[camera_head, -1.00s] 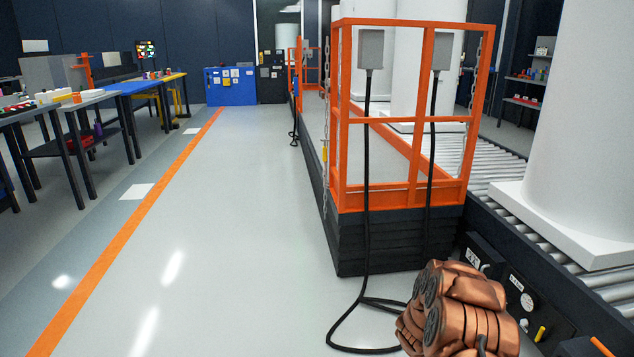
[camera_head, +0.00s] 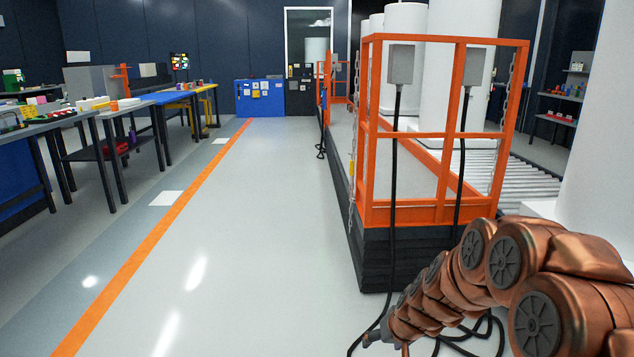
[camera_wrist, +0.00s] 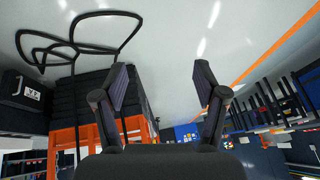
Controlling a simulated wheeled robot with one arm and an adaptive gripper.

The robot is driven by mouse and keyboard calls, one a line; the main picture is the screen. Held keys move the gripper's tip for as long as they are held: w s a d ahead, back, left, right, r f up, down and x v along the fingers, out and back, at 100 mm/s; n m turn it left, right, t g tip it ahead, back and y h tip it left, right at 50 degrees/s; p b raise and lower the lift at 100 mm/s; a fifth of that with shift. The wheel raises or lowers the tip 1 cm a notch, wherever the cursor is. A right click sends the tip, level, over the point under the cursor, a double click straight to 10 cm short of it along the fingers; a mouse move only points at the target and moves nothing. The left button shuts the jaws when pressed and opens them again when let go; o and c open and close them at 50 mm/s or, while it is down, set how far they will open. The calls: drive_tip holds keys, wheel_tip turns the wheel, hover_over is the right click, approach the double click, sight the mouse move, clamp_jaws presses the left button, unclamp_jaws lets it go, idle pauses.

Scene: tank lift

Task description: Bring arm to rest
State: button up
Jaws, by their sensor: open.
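My copper-coloured arm reaches in from the lower right of the head view, stretched low in front of the orange-railed lift platform (camera_head: 376,245). My gripper (camera_wrist: 160,88) shows in the wrist view with its two dark fingers spread wide and nothing between them. In the head view the arm's far end is small and low, near the black cables on the floor. The wrist view looks out upside down, with the floor at the top and the lift's orange rail (camera_wrist: 75,135) at the lower left.
Black cables (camera_head: 490,330) hang from two grey boxes (camera_head: 401,64) on the lift and loop on the floor. A roller conveyor (camera_head: 525,172) and white tanks (camera_head: 464,60) stand at the right. Workbenches (camera_head: 75,118) line the left. The floor between is clear.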

drive_tip(key=s+a+r+g, duration=0.1)
drive_tip(key=s+r+g, duration=0.15)
drive_tip(key=s, duration=0.55)
drive_tip(key=s+a+r+g, duration=0.1)
drive_tip(key=s+a+r, duration=0.1)
drive_tip(key=s+r, duration=0.35)
drive_tip(key=s+d+r+g+h, duration=0.1)
drive_tip(key=s+d+r+g, duration=0.15)
drive_tip(key=s, duration=0.95)
drive_tip(key=s+d+r+g+h, duration=0.1)
drive_tip(key=s+d+g, duration=0.15)
drive_tip(key=s, duration=0.95)
wheel_tip(320, 180, up, 26)
drive_tip(key=t+p, duration=0.1)
drive_tip(key=p, duration=2.4)
drive_tip(key=shift+s+d+r+t, duration=0.2)
drive_tip(key=shift+s+t, duration=0.05)
drive_tip(key=shift+t, duration=0.1)
